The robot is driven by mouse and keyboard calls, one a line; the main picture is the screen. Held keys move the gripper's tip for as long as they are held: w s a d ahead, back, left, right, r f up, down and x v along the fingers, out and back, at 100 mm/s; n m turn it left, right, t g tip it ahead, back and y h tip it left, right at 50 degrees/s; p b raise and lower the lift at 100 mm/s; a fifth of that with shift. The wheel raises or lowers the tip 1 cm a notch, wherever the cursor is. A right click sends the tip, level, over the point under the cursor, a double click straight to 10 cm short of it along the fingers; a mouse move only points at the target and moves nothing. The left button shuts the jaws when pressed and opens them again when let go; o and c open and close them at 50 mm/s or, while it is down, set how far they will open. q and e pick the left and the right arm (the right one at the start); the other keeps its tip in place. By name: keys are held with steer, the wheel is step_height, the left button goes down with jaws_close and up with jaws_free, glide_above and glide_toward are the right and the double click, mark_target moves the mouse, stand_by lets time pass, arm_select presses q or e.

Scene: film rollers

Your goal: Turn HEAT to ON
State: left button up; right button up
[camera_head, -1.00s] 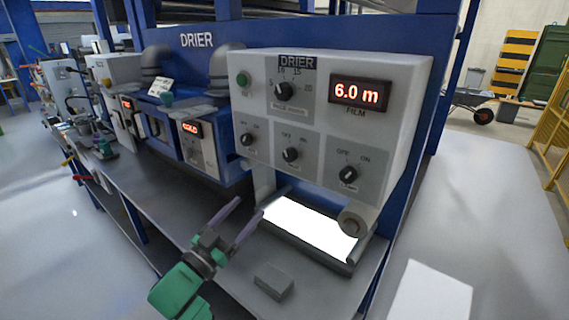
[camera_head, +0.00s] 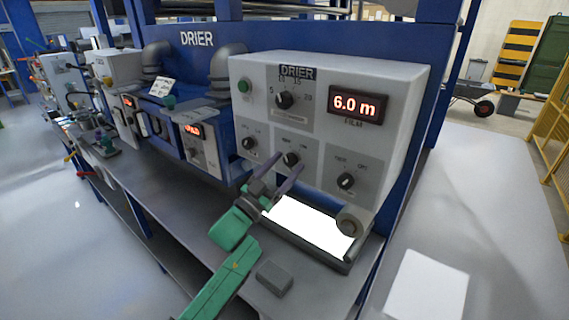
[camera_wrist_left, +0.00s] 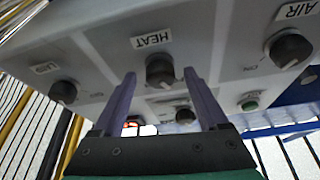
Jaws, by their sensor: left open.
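The HEAT knob (camera_head: 291,159) is the middle black knob in the lower row of the white DRIER panel (camera_head: 400,90). It also shows in the left wrist view (camera_wrist_left: 160,70), beside its HEAT label (camera_wrist_left: 151,39). My left gripper (camera_head: 287,164) reaches up to this knob from below left. In the left wrist view my left gripper (camera_wrist_left: 160,76) is open, with one purple finger on each side of the knob. Gaps show between the fingers and the knob, so it is not gripped. I cannot read clearly where its pointer stands. My right gripper is not in view.
Neighbouring knobs sit close by: one left (camera_head: 248,143), one right (camera_head: 346,181), and a larger dial (camera_head: 285,99) above. The AIR knob (camera_wrist_left: 290,49) is right in the wrist view. A bright film window (camera_head: 308,225) and a grey block (camera_head: 274,278) lie below.

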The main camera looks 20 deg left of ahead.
arm_select(q)
jaws_close()
steer(key=shift+m+h, duration=0.4)
steer(key=shift+m, duration=0.1)
steer(key=m+g, duration=0.1)
steer(key=m, duration=0.1)
steer(key=m+h+b, duration=0.1)
steer(key=shift+a+m+g, duration=0.2)
steer(key=shift+m+g, duration=0.2)
steer(key=m+g+h+b, duration=0.1)
steer(key=m, duration=0.1)
steer(key=shift+m, duration=0.3)
steer(key=m+g+h, duration=0.1)
steer(key=m, duration=0.2)
steer(key=shift+a+r, duration=0.1)
steer(key=shift+r, duration=0.05)
steer(key=shift+w+r+m+g, duration=0.1)
steer(key=shift+m+g, duration=1)
steer(key=shift+m, duration=1.4)
